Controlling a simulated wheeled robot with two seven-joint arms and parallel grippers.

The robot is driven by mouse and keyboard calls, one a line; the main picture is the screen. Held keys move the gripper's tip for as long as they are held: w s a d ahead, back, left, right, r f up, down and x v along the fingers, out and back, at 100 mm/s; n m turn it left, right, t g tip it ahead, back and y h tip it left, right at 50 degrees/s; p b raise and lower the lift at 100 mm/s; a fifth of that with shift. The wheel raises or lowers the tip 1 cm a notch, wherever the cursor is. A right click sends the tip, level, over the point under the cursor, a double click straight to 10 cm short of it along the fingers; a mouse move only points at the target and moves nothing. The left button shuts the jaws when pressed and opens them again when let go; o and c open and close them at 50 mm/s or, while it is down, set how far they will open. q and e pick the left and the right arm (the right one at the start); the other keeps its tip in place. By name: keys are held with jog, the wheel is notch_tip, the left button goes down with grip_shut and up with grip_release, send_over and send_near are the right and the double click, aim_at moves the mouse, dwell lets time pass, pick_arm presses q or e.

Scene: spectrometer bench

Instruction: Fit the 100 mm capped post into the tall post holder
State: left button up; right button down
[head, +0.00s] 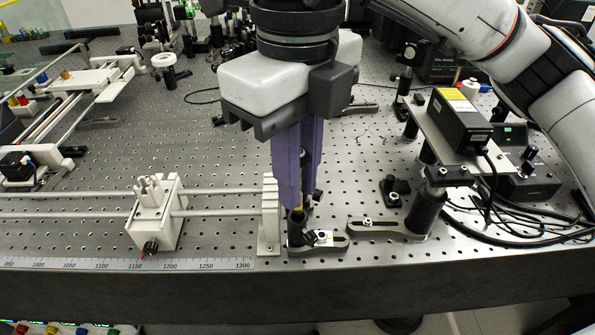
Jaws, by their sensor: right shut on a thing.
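My right gripper (297,203) comes down from the top middle with its purple fingers pointing at the bench. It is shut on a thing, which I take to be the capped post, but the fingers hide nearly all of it. Directly below the fingertips stands a black upright post holder (296,228) on a slotted base near the bench's front edge. A small yellowish spot shows between the fingertips and the holder's top. I cannot tell whether the post is inside the holder or just above it. My left gripper is out of view.
A white end block (269,222) of the rail stands close left of the holder. A dark post on a slotted base (389,228) carries a platform with a black box (459,118) at the right. Loose cables lie at the right. Open perforated bench lies behind.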

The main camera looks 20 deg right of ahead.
aim_at(298, 221)
jog(key=shift+f+b, duration=0.55)
jog(key=shift+f, duration=0.2)
jog(key=shift+f, duration=0.1)
dwell(0.8)
jog(key=shift+f+b, duration=1)
jog(key=shift+b, duration=0.15)
jog(key=shift+r, duration=0.1)
jog(key=shift+r, duration=0.1)
jog(key=shift+r+p, duration=1.05)
jog(key=shift+r, duration=0.1)
jog(key=shift+r+p, duration=1.1)
jog(key=shift+r, duration=0.35)
jog(key=shift+s+f+b, duration=0.1)
jog(key=shift+f+b, duration=0.15)
jog(key=shift+b, duration=0.05)
jog(key=shift+f+b, duration=1.25)
jog(key=shift+f, duration=0.15)
